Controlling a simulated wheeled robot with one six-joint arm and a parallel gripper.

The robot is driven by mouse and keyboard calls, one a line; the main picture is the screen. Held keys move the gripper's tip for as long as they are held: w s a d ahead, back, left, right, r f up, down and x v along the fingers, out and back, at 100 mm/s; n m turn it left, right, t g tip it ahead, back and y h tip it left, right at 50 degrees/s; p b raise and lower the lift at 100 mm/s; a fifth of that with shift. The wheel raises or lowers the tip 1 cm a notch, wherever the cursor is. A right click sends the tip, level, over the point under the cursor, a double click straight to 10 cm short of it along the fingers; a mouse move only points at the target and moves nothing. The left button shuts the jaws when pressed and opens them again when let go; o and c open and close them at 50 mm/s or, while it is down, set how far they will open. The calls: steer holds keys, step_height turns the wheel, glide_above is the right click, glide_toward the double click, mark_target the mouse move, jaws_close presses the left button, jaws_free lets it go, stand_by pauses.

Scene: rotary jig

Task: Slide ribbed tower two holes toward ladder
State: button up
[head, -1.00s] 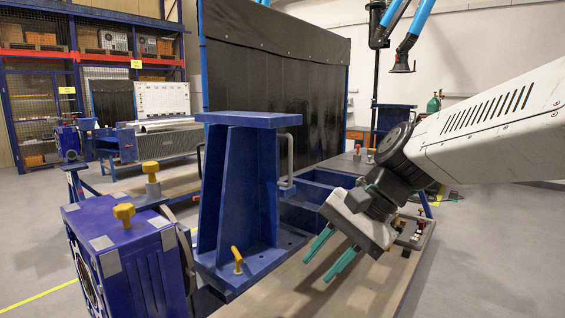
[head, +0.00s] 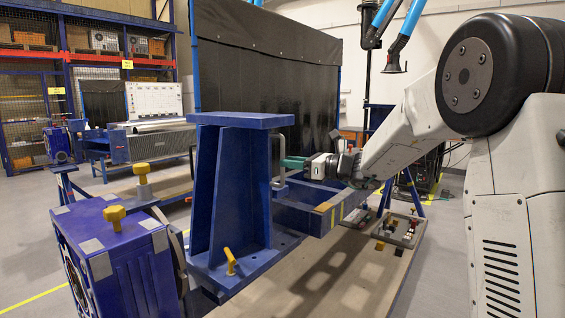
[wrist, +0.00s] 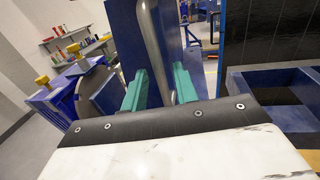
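The blue ribbed tower (head: 232,195) stands upright on the blue beam, with a flat top plate and a foot plate. A yellow-handled pin (head: 231,262) stands in its foot. A grey bar handle (wrist: 153,40) is on its side. My gripper (head: 292,162) is level with the tower's side at the handle. In the wrist view, its teal fingers (wrist: 160,90) are apart, with the handle bar between them; whether either finger touches it is unclear. The blue ladder-like frame (head: 318,207) with rectangular openings extends behind and right of the tower.
A blue gearbox-like block (head: 120,250) with a yellow knob (head: 114,217) stands left of the tower. A dark welding curtain (head: 270,80) is behind. A tray of small parts (head: 398,230) lies on the wooden board at right. The board's front is clear.

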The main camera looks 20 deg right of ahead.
steer(key=shift+x, duration=1.6)
